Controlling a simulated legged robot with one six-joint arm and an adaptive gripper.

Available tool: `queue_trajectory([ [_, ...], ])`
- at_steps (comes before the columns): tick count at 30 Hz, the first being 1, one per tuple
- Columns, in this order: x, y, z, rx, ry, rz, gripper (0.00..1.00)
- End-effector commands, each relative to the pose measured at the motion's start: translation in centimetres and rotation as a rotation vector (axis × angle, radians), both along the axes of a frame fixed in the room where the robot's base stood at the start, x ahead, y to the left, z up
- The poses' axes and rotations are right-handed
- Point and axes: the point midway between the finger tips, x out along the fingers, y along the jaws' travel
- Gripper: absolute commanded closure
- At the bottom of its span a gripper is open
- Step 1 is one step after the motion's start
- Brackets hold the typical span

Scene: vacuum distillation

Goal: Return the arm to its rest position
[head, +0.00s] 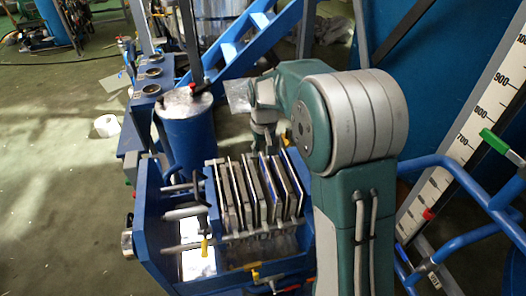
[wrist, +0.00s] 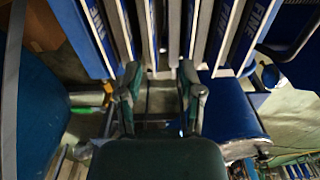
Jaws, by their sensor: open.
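My arm (head: 345,125) is green and grey and stands folded at the right of the middle in the head view. Its large elbow is nearest the camera, and my gripper is mostly hidden behind it there. In the wrist view my gripper (wrist: 160,88) shows with its two fingers spread apart and nothing between them. The fingers point towards several upright filter plates, one of them a plate (wrist: 252,30) marked "FINE". I cannot tell how far the fingertips are from the plates.
A blue frame (head: 150,225) holds several upright plates (head: 240,195) left of my arm. A blue cylinder (head: 187,140) and blue stairs (head: 245,42) stand behind. Blue railings (head: 470,165) and a numbered scale (head: 480,120) are close on the right. The green floor (head: 55,200) at left is mostly clear.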

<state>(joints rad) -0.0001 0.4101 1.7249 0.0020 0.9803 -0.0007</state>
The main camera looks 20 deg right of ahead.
Motion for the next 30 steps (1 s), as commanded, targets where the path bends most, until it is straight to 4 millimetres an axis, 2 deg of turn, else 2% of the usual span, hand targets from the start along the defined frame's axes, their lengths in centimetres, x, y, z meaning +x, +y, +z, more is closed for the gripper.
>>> queue_trajectory([
  [9,0.0,0.0,0.1,0.0,-0.001,0.0,0.51],
  [13,-0.8,0.0,1.3,0.0,-0.019,0.0,0.51],
  [21,-4.7,0.0,6.0,0.0,-0.094,0.0,0.51],
  [30,-9.8,0.0,9.9,-0.001,-0.177,0.0,0.51],
])
